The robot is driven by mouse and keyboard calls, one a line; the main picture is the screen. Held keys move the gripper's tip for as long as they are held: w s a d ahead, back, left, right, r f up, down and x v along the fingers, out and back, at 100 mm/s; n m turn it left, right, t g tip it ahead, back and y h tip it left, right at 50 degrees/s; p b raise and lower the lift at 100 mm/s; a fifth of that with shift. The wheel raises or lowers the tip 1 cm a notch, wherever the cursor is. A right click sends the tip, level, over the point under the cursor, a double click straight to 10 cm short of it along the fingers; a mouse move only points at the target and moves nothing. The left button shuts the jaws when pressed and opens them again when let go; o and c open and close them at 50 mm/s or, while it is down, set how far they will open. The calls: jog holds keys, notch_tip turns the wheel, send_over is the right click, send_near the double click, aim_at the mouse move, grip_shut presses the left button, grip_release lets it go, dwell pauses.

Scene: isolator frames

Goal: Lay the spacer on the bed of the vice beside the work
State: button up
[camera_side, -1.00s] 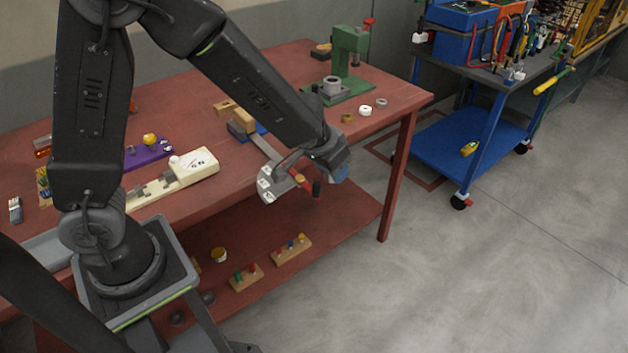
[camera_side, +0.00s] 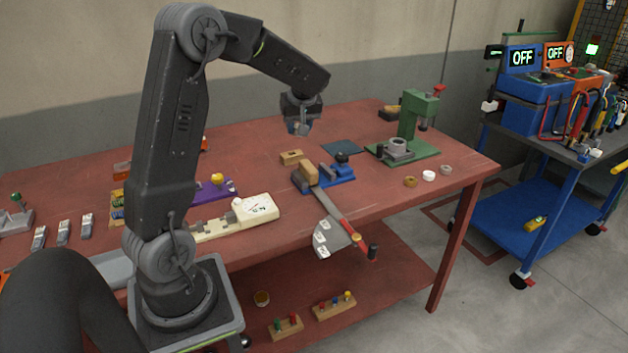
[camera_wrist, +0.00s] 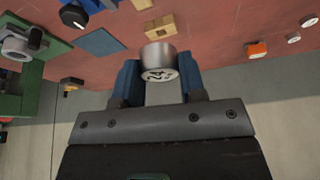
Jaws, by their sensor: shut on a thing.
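My gripper (camera_wrist: 160,82) is shut on a short grey metal cylinder (camera_wrist: 160,55) with dark marks on its end face; I cannot tell for certain that it is the spacer. In the side view my gripper (camera_side: 300,125) hangs above the back of the table, clear of the surface. The blue vice (camera_side: 338,175) stands to its lower right, with a black knob on top. A wooden block (camera_side: 308,173) sits at the vice's left end. The arm does not cover the vice. Part of the vice (camera_wrist: 90,6) shows at the wrist view's top left.
A loose wooden block (camera_side: 291,157) and a dark blue flat plate (camera_side: 342,147) lie behind the vice. A green press (camera_side: 415,120) stands to the right. A grey bar with a red handle (camera_side: 350,232) runs from near the vice past the table's front edge.

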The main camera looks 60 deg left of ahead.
jog(key=s+a+r+n+g, duration=0.1)
jog(key=s+a+r+n, duration=0.15)
jog(key=s+a, duration=0.2)
jog(key=w+d+f, duration=0.4)
jog(key=w+f, duration=0.6)
jog(key=f, duration=0.1)
jog(key=shift+w+f, duration=0.15)
jog(key=shift+w, duration=0.2)
jog(key=shift+d, duration=0.1)
jog(key=shift+f, duration=0.6)
jog(key=o, duration=1)
